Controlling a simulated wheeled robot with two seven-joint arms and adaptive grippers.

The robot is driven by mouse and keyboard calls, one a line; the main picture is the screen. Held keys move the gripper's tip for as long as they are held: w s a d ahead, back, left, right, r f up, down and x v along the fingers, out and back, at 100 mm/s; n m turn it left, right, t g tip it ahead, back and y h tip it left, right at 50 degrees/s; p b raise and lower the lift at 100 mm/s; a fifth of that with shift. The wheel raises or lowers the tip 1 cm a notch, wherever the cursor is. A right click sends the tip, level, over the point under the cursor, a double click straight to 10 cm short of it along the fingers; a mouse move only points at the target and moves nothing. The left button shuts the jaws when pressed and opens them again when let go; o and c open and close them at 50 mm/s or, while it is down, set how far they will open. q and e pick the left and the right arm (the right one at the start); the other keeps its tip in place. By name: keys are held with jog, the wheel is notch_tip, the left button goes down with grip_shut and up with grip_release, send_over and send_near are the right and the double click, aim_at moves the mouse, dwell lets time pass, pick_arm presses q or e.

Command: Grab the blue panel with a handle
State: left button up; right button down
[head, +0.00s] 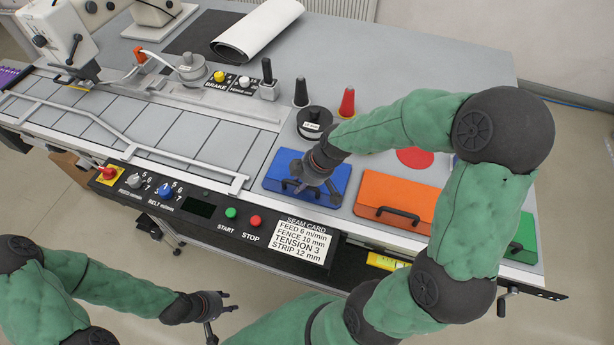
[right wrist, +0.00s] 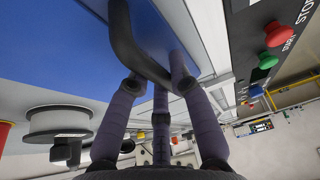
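The blue panel (head: 338,179) lies flat at the table's front edge, left of the orange panel. It also fills the upper left of the right wrist view (right wrist: 60,50). Its dark handle (right wrist: 125,40) crosses near my right fingertips. My right gripper (head: 309,189) is over the panel's front middle, hiding most of the handle in the head view. Its fingers (right wrist: 157,82) are spread on either side of the handle; firm contact cannot be made out. My left gripper (head: 222,312) is open and empty, low in front of the table.
The orange panel (head: 385,190) and green panel (head: 525,235) lie to the right, partly behind my right arm. A black spool (head: 314,122) and red cone (head: 347,102) stand behind the blue panel. A control box (head: 205,207) with buttons runs along the front edge.

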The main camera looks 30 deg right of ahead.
jog(key=shift+r, duration=0.1)
dwell(0.3)
jog(key=shift+r, duration=0.6)
notch_tip(320, 180, up, 3)
jog(key=shift+s+a+f+p, duration=0.1)
jog(key=shift+a+f+p, duration=0.1)
jog(key=shift+p, duration=0.45)
jog(key=s+a+r+p, duration=0.3)
jog(key=s+a+r, duration=0.6)
jog(key=shift+s+a, duration=0.25)
